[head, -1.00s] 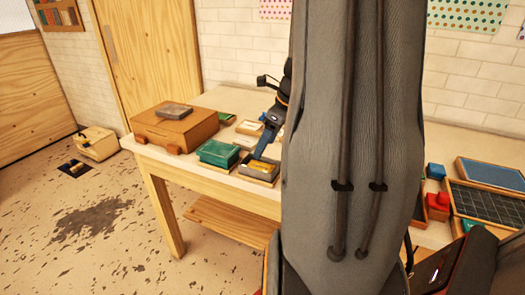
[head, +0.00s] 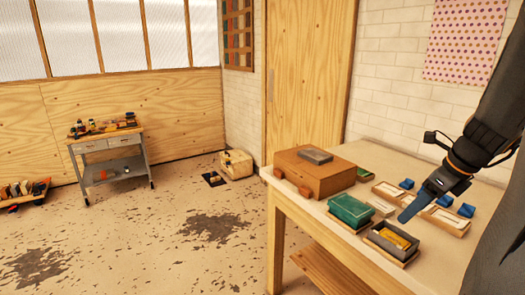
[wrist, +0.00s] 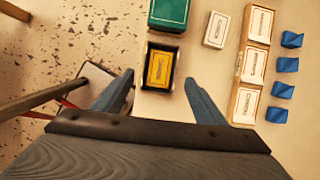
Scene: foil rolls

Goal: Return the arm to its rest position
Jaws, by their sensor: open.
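My gripper (head: 408,214) is open and empty above the table, at the right of the head view. The arm comes in from the right edge and points down to the left. In the wrist view its two blue fingers (wrist: 172,86) are spread wide. A small dark open box with a yellow piece inside (wrist: 162,68) shows between and beyond the fingertips. The same box (head: 391,246) sits near the table's front edge in the head view, just below the gripper. The exact height of the fingers over it is unclear.
The table (head: 330,222) also bears a brown case (head: 310,178), a green box (head: 351,209), white labelled boxes (wrist: 257,62) and blue blocks (wrist: 288,64). A workbench (head: 110,150) and a wooden crate (head: 236,163) stand beyond.

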